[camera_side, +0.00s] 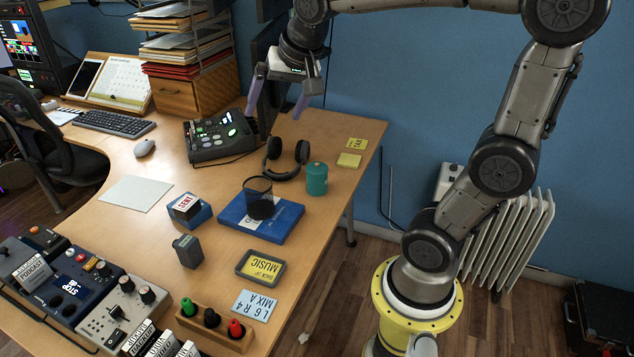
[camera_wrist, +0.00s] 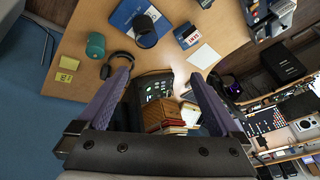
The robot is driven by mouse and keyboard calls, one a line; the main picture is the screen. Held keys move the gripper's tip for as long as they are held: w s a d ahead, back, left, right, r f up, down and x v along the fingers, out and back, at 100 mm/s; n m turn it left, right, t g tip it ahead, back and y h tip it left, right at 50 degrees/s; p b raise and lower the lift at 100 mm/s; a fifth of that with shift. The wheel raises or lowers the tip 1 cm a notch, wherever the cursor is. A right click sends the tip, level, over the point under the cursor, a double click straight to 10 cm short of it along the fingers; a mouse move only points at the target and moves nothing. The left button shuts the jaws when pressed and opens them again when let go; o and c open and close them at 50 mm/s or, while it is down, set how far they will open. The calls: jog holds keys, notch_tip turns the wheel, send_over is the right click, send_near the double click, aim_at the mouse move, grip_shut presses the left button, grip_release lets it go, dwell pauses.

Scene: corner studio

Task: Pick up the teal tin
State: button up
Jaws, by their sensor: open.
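The teal tin (camera_side: 316,179) stands upright on the desk near its right edge, just right of the black headphones. In the wrist view the teal tin (camera_wrist: 96,45) is at the upper left, outside the space between the fingers. My gripper (camera_side: 284,106) is open and empty, held above the back of the desk, up and to the left of the tin. Its two purple fingers (camera_wrist: 158,92) are spread wide in the wrist view. Nothing covers the tin in either view.
Headphones (camera_side: 285,158) lie close left of the tin, and yellow sticky notes (camera_side: 349,160) lie behind it to the right. A blue box (camera_side: 283,222) with a dark cup (camera_side: 259,198) is in front. A control device (camera_side: 219,136) and monitor stand near my gripper.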

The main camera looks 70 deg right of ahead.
jog(key=w+d+f+m+g, duration=0.2)
jog(key=w+d+f+m, duration=0.4)
jog(key=d, duration=0.5)
jog(key=m+g, duration=0.2)
jog(key=g, duration=0.2)
send_over(317, 164)
jog(key=a, duration=0.1)
notch_tip(317, 164, down, 18)
jog(key=shift+w+f, duration=0.1)
jog(key=shift+w, duration=0.05)
jog(key=f, duration=0.4)
jog(key=d+f, duration=0.1)
jog(key=f, duration=0.1)
jog(key=shift+f, duration=0.2)
jog(key=shift+d+f, duration=0.25)
jog(key=shift+f, duration=1.4)
jog(key=shift+d+f, duration=0.2)
jog(key=shift+f, duration=1.45)
jog(key=shift+t, duration=0.3)
jog(key=c, duration=1.2)
